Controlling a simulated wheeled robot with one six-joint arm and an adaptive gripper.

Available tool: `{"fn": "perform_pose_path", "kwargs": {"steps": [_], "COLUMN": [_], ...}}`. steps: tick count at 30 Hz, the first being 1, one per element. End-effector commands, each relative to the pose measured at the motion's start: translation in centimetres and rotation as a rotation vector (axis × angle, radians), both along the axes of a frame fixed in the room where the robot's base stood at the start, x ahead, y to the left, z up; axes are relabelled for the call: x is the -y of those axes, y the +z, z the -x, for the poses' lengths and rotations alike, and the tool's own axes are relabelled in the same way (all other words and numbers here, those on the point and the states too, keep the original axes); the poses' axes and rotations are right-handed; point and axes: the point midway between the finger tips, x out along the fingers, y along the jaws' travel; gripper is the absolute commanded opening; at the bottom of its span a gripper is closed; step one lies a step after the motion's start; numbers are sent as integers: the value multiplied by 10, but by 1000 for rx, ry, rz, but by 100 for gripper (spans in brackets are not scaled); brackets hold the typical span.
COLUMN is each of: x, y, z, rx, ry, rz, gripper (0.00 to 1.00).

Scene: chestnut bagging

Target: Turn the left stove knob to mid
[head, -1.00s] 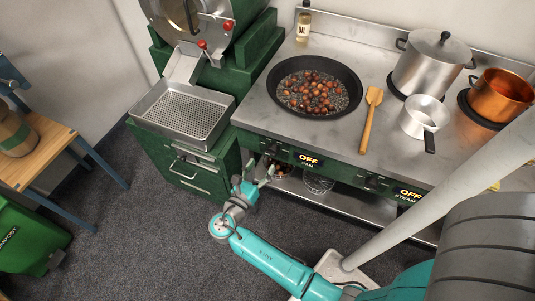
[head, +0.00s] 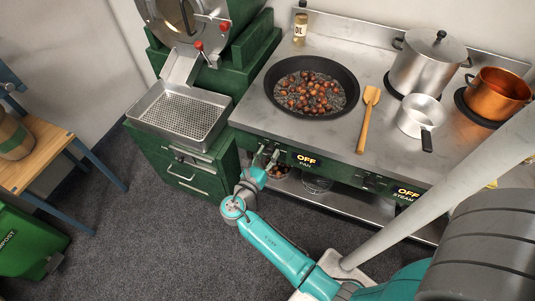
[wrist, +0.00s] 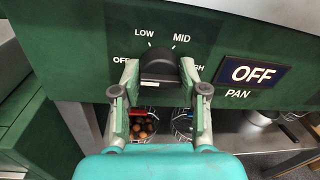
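The left stove knob (wrist: 160,66) is black and sits on the green front panel, with LOW, MID and HIGH marks around it in the wrist view. The display (wrist: 252,73) beside it reads OFF above the word PAN; it also shows in the head view (head: 306,160). My gripper (wrist: 160,84) has its two fingers apart, one on each side of the knob. I cannot tell whether the fingers touch it. In the head view my gripper (head: 266,158) is at the panel below the pan, and the knob is mostly hidden there.
A black pan (head: 353,94) with chestnuts stands above on the stove (head: 300,129). A wooden spatula (head: 365,122), a small saucepan (head: 421,117) and larger pots are to the right. A shelf with baskets is below the panel. Green drawers (head: 185,172) stand at left.

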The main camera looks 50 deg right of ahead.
Motion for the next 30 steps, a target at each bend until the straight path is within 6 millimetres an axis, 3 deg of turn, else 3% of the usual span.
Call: {"fn": "perform_pose_path", "kwargs": {"steps": [3, 14, 30], "x": [0, -1, -1], "y": [0, 0, 1], "z": [-1, -1, -1], "rx": [1, 55, 469], "ry": [3, 4, 6], "rz": [-1, -21, -172], "gripper": [8, 8, 8]}}
